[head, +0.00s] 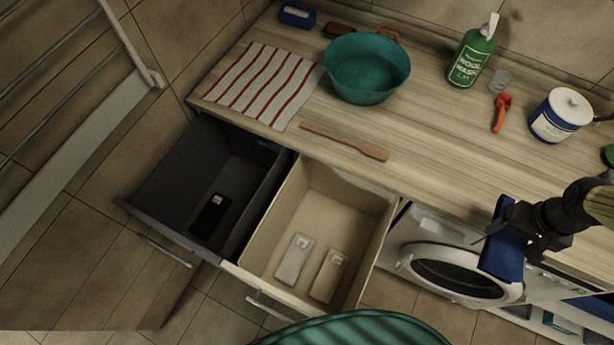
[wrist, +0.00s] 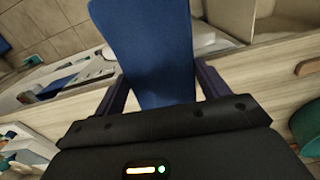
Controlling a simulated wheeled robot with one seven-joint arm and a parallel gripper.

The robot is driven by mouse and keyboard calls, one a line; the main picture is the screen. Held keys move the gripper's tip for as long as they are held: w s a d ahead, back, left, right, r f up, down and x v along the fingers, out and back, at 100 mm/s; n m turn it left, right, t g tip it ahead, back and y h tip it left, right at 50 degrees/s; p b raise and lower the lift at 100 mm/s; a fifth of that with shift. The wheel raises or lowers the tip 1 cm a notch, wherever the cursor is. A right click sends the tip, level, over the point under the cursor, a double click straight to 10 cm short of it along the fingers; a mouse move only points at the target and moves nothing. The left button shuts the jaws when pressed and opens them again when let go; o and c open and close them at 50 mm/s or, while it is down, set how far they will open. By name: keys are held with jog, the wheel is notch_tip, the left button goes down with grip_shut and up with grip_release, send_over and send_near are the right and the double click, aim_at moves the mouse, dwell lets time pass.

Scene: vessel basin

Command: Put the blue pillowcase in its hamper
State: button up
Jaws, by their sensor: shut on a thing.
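My gripper (head: 510,222) is shut on the blue pillowcase (head: 502,255), which hangs below it in front of the white washing machine. In the wrist view the pillowcase (wrist: 155,50) fills the space between the fingers (wrist: 160,95). Two pull-out hampers stand open, side by side, to the left. The dark grey hamper (head: 165,180) holds a black item with a pale label. The beige hamper (head: 270,225) holds two pale folded items, and seems to show at the top right of the wrist view (wrist: 228,18).
The wooden counter (head: 440,140) carries a teal basin (head: 367,70), striped cloth (head: 262,85), wooden stick (head: 343,141), green bottle (head: 473,58) and white-blue tin (head: 560,115). The washing machine (head: 450,262) sits below. A round teal thing (head: 360,330) is at the bottom edge. A drying rack (head: 70,120) stands left.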

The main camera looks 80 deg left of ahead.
jog(key=w+d+f+m, duration=0.2)
jog(key=d+f+m, duration=0.2)
jog(key=d+f, duration=0.8)
jog(key=w+d+f+m, duration=0.2)
jog(key=d+f+m, duration=0.3)
jog(key=d+f, duration=0.8)
notch_tip(320, 180, down, 7)
jog(key=shift+d+r, duration=0.15)
